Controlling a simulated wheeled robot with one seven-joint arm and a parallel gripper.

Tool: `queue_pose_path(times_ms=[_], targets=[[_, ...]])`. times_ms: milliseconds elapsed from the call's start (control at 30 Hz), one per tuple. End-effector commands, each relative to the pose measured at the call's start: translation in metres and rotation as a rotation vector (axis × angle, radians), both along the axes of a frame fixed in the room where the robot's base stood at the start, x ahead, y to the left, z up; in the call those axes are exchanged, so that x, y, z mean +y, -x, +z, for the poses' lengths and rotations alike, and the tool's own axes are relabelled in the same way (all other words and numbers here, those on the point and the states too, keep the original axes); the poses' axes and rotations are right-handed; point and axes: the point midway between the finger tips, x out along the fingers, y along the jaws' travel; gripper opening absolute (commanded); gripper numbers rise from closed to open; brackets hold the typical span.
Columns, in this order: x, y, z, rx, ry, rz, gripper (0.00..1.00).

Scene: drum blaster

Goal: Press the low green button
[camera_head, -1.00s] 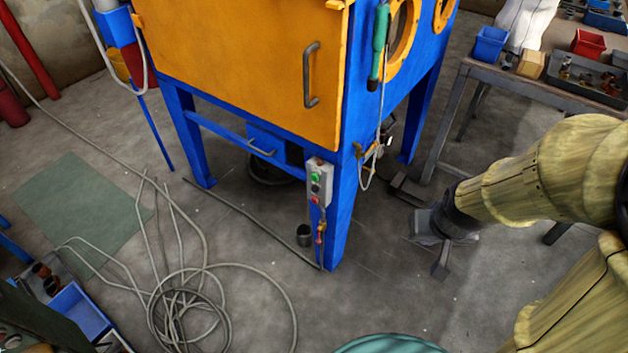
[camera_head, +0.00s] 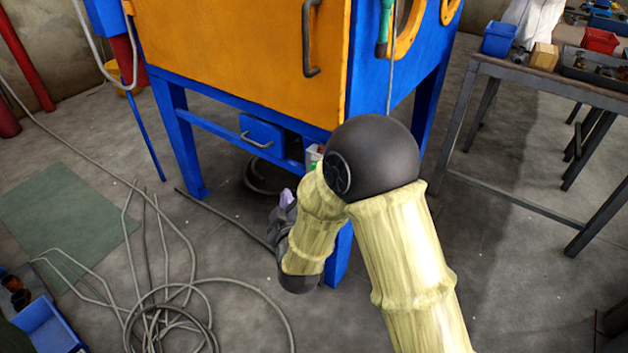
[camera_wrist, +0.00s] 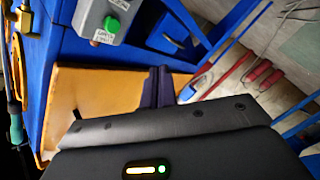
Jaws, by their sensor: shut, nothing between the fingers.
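The grey control box (camera_wrist: 120,15) is on the blue leg of the orange-and-blue cabinet. In the wrist view it is cut by the top edge, and a green button (camera_wrist: 112,24) with a white label beside it shows on its face. In the head view my arm hides most of the box; a sliver of it (camera_head: 312,153) shows with a bit of green. My gripper's dark fingers (camera_wrist: 158,85) are together and empty, apart from the green button in the picture. In the head view my gripper (camera_head: 287,198) is left of the leg, partly hidden by my wrist.
The cabinet's orange door (camera_head: 230,50) has a grey handle (camera_head: 309,40). A grey hose (camera_head: 170,315) lies coiled on the floor at the left. A metal table (camera_head: 540,80) with bins stands at the right. The floor between table and cabinet is clear.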

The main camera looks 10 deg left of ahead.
Motion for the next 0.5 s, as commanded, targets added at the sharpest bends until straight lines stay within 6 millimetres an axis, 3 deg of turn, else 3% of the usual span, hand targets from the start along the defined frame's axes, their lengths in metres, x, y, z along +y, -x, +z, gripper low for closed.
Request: queue_pose_path(times_ms=[500], targets=[[0.0013,-0.0025,0.0004,-0.023,0.005,-0.001,0.0]])
